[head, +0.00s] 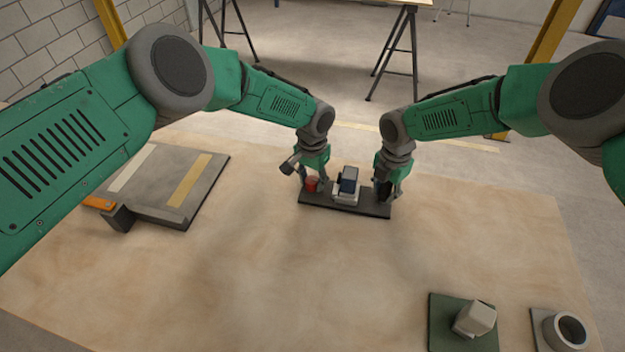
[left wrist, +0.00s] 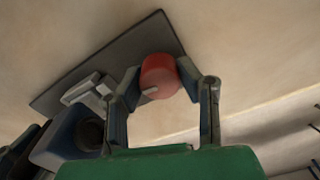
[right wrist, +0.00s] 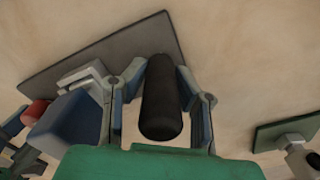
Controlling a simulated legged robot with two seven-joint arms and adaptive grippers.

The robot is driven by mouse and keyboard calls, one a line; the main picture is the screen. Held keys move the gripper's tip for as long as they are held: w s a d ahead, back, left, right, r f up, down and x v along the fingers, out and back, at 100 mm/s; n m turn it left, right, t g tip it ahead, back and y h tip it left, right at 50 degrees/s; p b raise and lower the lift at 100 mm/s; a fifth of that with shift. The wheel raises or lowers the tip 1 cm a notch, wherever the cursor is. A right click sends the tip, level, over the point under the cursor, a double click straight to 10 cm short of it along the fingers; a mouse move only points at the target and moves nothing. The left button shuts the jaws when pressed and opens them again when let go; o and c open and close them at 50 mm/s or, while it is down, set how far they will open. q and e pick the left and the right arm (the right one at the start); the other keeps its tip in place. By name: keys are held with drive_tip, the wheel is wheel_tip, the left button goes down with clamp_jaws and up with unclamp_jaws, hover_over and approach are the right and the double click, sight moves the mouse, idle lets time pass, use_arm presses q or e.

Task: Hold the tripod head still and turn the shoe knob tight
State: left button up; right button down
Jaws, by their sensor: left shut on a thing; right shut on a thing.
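The tripod head stands on a dark base plate (head: 345,205) at the back middle of the table. Its middle is a pale and dark blue block (head: 347,186). My left gripper (head: 313,186) is shut on the red knob (head: 311,184) at the plate's left end; the left wrist view shows the knob (left wrist: 160,75) between the fingers. My right gripper (head: 387,190) is shut on a black cylindrical handle (right wrist: 162,105) at the plate's right end. The blue block (right wrist: 75,122) also shows in the right wrist view, left of the fingers.
A grey tilting board (head: 170,180) with pale and yellow strips lies at the left. A green plate (head: 445,325) with a pale block (head: 475,318) and a grey ring-shaped cup (head: 565,332) are at the front right. The table's middle front is clear.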

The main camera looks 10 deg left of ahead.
sight(312, 178)
use_arm(q)
drive_tip(key=m, duration=0.5)
drive_tip(key=shift+m, duration=0.3)
drive_tip(key=m, duration=0.4)
drive_tip(key=shift+w+a+m, duration=0.1)
drive_tip(key=shift+m, duration=0.3)
use_arm(e)
drive_tip(key=shift+d, duration=0.1)
use_arm(q)
drive_tip(key=o, duration=1.1)
drive_tip(key=shift+o, duration=0.2)
wheel_tip(312, 178, up, 12)
use_arm(e)
drive_tip(key=c, duration=1.2)
unclamp_jaws()
